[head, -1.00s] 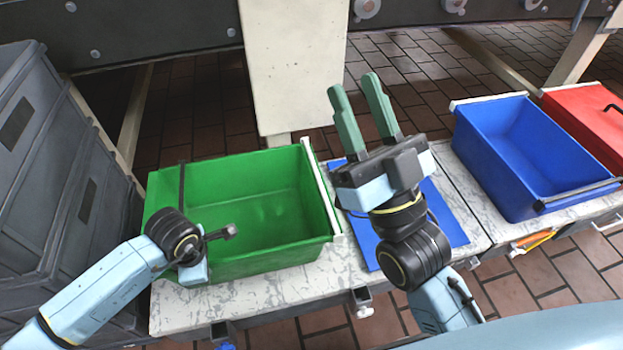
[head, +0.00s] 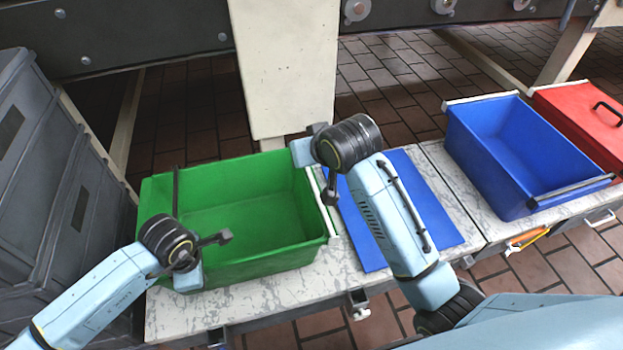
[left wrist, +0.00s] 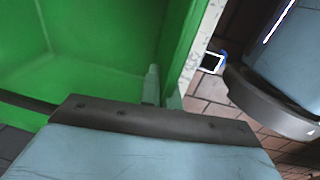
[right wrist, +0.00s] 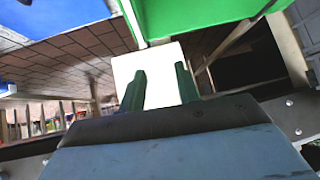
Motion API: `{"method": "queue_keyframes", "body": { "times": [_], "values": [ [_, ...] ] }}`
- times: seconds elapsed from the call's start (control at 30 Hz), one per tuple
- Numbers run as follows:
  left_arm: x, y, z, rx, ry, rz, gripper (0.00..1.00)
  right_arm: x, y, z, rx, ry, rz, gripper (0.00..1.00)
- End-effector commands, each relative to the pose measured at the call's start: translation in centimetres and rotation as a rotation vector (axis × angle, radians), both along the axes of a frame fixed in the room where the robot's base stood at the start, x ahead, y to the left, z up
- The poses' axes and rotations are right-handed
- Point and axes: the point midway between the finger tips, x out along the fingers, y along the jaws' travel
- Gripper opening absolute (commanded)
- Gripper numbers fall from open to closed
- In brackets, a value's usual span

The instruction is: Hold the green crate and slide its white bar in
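The green crate (head: 245,205) stands open on the marbled bench. Its white bar (head: 324,205) lies along the right rim; the bar also shows beside the crate in the right wrist view (right wrist: 132,22). My left gripper (left wrist: 163,92) is at the crate's near wall, its fingers close together and appearing shut on that wall; the head view hides the fingertips. My right gripper (right wrist: 160,88) is open and empty, its fingers apart.
A blue mat (head: 435,205) lies right of the green crate. A blue crate (head: 515,150) and a red box (head: 580,125) stand further right. Grey stacked crates (head: 40,190) rise at the left. A cream post (head: 285,70) stands just behind the green crate.

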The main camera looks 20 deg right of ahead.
Motion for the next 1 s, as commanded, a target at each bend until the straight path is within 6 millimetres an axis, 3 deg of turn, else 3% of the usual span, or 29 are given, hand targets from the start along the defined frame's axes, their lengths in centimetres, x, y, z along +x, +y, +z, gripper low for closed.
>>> {"method": "queue_keyframes", "body": {
  "times": [0.3,0.57,1.0],
  "values": [
    [0.0,0.0,0.0,0.000,0.000,0.000,0.00,-1.7,-1.8,-1.4,-0.085,0.334,-0.082,0.33],
    [0.0,0.0,0.0,0.000,0.000,0.000,0.00,-1.9,-2.2,-2.5,-0.102,0.401,-0.099,0.33],
    [0.0,0.0,0.0,0.000,0.000,0.000,0.00,1.2,-2.2,-10.2,-0.102,0.401,-0.097,0.33]
  ]
}}
